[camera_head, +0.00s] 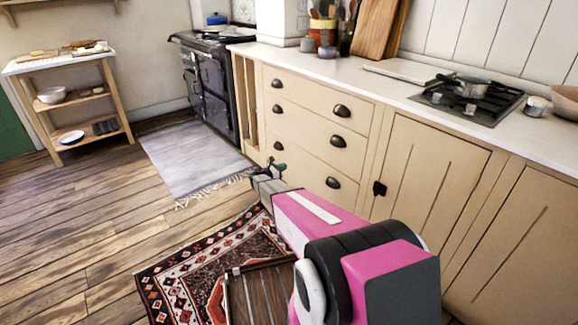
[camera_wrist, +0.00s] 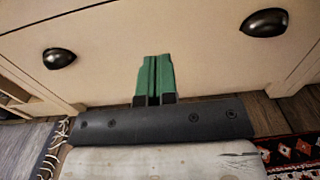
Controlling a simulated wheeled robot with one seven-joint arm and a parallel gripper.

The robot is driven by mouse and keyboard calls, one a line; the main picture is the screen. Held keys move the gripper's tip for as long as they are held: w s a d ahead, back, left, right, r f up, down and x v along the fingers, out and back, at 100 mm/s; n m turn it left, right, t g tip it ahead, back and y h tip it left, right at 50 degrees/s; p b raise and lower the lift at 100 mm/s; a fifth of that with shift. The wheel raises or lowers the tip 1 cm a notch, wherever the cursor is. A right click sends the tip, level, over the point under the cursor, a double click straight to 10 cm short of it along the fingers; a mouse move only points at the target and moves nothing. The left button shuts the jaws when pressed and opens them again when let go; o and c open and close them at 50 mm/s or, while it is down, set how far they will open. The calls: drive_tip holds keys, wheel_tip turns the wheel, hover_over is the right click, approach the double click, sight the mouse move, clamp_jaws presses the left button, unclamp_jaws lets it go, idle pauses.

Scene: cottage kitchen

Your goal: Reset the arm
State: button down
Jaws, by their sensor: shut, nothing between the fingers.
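My arm reaches forward from the bottom of the head view, over the patterned rug. My gripper (camera_head: 277,168) is at its far end, in front of the cream drawer cabinet (camera_head: 308,143). In the wrist view my gripper (camera_wrist: 154,62) shows two green fingers pressed together with nothing between them. They point at a plain cream drawer front (camera_wrist: 205,62), with a dark cup handle (camera_wrist: 60,58) to the left and another (camera_wrist: 265,22) to the upper right. I cannot tell how far the fingertips are from the drawer front.
A counter (camera_head: 350,80) with a gas hob (camera_head: 468,100) and pan runs along the right. A dark range cooker (camera_head: 208,88) stands at the back. A wooden trolley (camera_head: 75,105) is at the left. A grey rug (camera_head: 190,160) and a red patterned rug (camera_head: 190,265) lie on open wooden floor.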

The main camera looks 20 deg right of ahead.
drive_tip(key=s+a+r+m+g+y, duration=0.1)
drive_tip(key=s+r+m+g+y, duration=0.2)
drive_tip(key=s, duration=0.5)
drive_tip(key=s+r+m+g+y, duration=0.1)
drive_tip(key=s+r+m+y, duration=0.1)
drive_tip(key=s+m, duration=0.45)
drive_tip(key=s+a+r+m+g+y, duration=0.1)
drive_tip(key=s+r+m+g+y, duration=0.15)
drive_tip(key=s, duration=0.75)
drive_tip(key=s+a+r+m+y, duration=0.4)
drive_tip(key=s+a+m, duration=0.1)
drive_tip(key=s, duration=0.4)
drive_tip(key=s+a+r+m+y, duration=0.4)
drive_tip(key=s+a+m+y, duration=0.1)
drive_tip(key=s, duration=0.5)
drive_tip(key=shift+a+r+m, duration=0.3)
drive_tip(key=shift+a, duration=0.1)
drive_tip(key=shift+g, duration=0.25)
